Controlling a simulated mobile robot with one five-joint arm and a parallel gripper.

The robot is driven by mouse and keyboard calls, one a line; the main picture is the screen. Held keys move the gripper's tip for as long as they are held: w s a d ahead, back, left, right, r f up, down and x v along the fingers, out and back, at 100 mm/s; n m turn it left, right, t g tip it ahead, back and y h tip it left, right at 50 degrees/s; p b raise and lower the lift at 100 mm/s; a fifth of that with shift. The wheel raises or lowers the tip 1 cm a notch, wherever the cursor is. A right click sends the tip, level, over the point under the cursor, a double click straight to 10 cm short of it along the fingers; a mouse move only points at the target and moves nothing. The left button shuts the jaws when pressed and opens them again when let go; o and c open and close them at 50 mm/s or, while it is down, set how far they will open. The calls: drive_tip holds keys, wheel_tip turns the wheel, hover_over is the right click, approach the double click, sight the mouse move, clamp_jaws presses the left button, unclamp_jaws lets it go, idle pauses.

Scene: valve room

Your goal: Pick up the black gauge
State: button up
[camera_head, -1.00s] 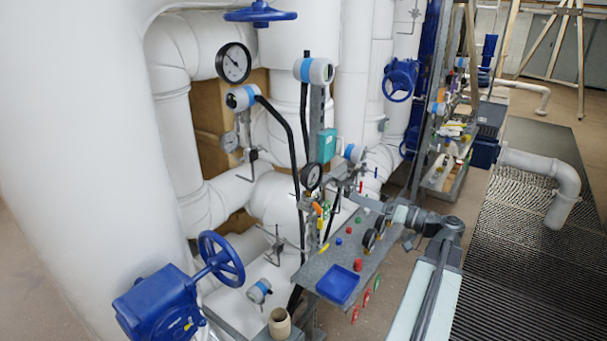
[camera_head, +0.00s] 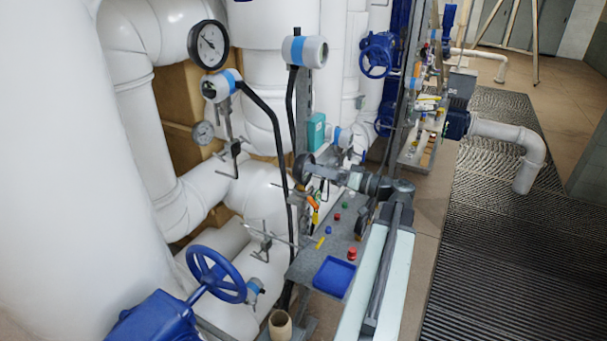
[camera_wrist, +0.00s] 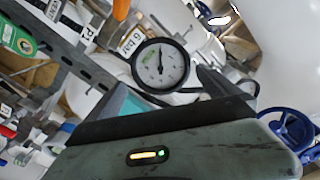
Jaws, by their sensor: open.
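A black-rimmed round gauge (camera_head: 302,168) with a white face is at the middle of the head view, above the grey shelf and near the vertical post. It shows face-on in the wrist view (camera_wrist: 160,65), above my gripper's dark body. My gripper (camera_head: 321,172) is open, just right of this gauge in the head view. I cannot tell whether its fingers touch the gauge. Another dark gauge (camera_head: 360,222) on the shelf is partly hidden by my arm. A larger black-rimmed gauge (camera_head: 208,44) is fixed on the white pipes at upper left.
The grey shelf (camera_head: 309,260) holds a blue tray (camera_head: 334,277), a red knob (camera_head: 351,254) and small parts. A blue handwheel (camera_head: 216,274) and a beige cup (camera_head: 280,325) are at its left. Black cables hang near the gauge.

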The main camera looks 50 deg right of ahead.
sight(309, 156)
drive_tip(key=x, duration=0.6)
drive_tip(key=shift+a+f, duration=0.15)
drive_tip(key=shift+a, duration=0.1)
drive_tip(key=c, duration=1.5)
drive_tip(key=shift+r+p, duration=0.35)
drive_tip(key=shift+r, duration=0.1)
wheel_tip(309, 156, up, 4)
drive_tip(key=p, duration=0.3)
drive_tip(key=shift+f+p, duration=0.2)
drive_tip(key=shift+p, duration=0.1)
drive_tip(key=v, duration=1.6)
drive_tip(key=shift+r+p, duration=0.3)
